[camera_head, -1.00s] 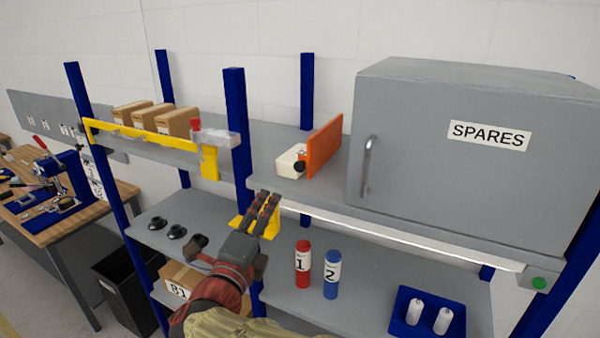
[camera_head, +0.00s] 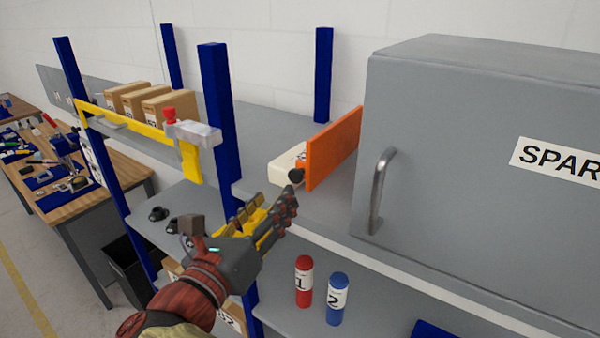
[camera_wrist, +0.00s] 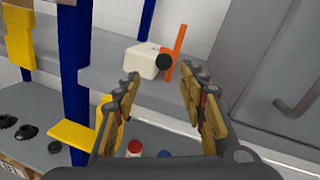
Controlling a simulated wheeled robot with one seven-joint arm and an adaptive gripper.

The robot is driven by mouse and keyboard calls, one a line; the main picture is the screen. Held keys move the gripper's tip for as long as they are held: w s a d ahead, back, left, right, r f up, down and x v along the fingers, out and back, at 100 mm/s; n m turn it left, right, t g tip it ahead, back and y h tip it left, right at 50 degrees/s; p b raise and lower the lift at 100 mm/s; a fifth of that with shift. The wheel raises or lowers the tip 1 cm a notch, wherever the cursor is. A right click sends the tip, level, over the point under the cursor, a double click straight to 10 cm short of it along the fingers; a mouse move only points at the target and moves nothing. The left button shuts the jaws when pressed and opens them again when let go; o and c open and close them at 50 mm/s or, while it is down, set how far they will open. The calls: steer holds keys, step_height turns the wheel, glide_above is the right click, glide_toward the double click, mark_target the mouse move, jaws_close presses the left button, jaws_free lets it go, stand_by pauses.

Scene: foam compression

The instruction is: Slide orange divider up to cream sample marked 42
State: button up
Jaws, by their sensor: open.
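The orange divider (camera_head: 335,148) stands upright on the upper grey shelf, just left of the grey cabinet. It also shows in the wrist view (camera_wrist: 178,52). The cream sample (camera_head: 285,166) lies on the shelf to the left of the divider, close to it; I cannot tell whether they touch. It shows in the wrist view (camera_wrist: 141,62) as a cream block, with a black round knob (camera_wrist: 165,61) between it and the divider. No number is readable on the block. My gripper (camera_head: 272,215) is open and empty, in front of the shelf edge and short of both.
The grey cabinet (camera_head: 450,150) with its handle (camera_head: 382,190) stands close right of the divider. A blue post (camera_head: 220,120) and a yellow bar (camera_head: 130,125) are to the left. A red bottle (camera_head: 304,280) and a blue bottle (camera_head: 337,298) stand on the lower shelf.

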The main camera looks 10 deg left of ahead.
mark_target(294, 178)
steer(key=shift+m, duration=0.9)
steer(key=shift+w+d+p, duration=0.2)
steer(key=shift+w+d, duration=0.15)
steer(key=shift+w, duration=0.85)
steer(key=shift+w+d+p, duration=0.2)
steer(key=shift+w+d, duration=0.15)
steer(key=shift+w, duration=0.9)
steer(key=shift+w+d+p, duration=0.2)
steer(key=shift+w+d, duration=0.15)
steer(key=shift+w, duration=0.85)
steer(key=shift+c, duration=1.4)
steer(key=c, duration=0.7)
jaws_close()
